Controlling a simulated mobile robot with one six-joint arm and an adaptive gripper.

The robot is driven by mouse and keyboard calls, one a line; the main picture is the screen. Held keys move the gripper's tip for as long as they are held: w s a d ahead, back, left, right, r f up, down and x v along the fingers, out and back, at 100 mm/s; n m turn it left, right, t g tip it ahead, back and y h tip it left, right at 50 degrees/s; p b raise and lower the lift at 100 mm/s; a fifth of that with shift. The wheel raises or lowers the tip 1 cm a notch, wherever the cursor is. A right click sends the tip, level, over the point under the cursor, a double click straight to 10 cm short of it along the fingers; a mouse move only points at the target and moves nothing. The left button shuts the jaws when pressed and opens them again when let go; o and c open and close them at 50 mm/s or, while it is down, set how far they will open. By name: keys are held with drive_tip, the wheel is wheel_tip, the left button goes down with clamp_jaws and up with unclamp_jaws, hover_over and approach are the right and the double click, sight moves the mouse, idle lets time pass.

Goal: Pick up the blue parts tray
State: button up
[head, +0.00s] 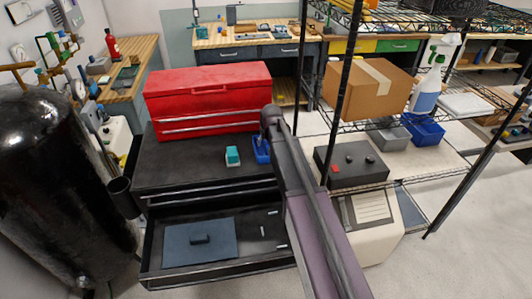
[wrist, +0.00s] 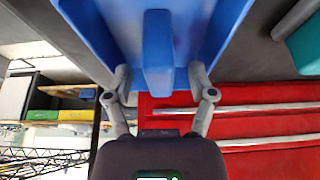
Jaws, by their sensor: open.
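The blue parts tray (head: 261,149) sits on the black top of the tool cabinet, in front of the red toolbox and partly hidden by my arm in the head view. In the wrist view the blue tray (wrist: 95,25) fills the top, very close, with a raised blue bar (wrist: 158,50) along its middle. My gripper (wrist: 159,78) is open, one finger on each side of the bar's near end. I cannot tell whether the fingers touch the tray. In the head view the fingers are hidden behind my arm.
A teal-topped block (head: 232,155) stands just left of the tray. The red toolbox (head: 208,90) is behind it. An open drawer (head: 257,228) juts out below. A black wire-rack post (head: 342,90), a cardboard box (head: 370,88) and another blue bin (head: 424,131) are to the right.

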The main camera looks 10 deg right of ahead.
drive_tip(key=shift+b+x, duration=0.65)
drive_tip(key=shift+x, duration=0.35)
clamp_jaws()
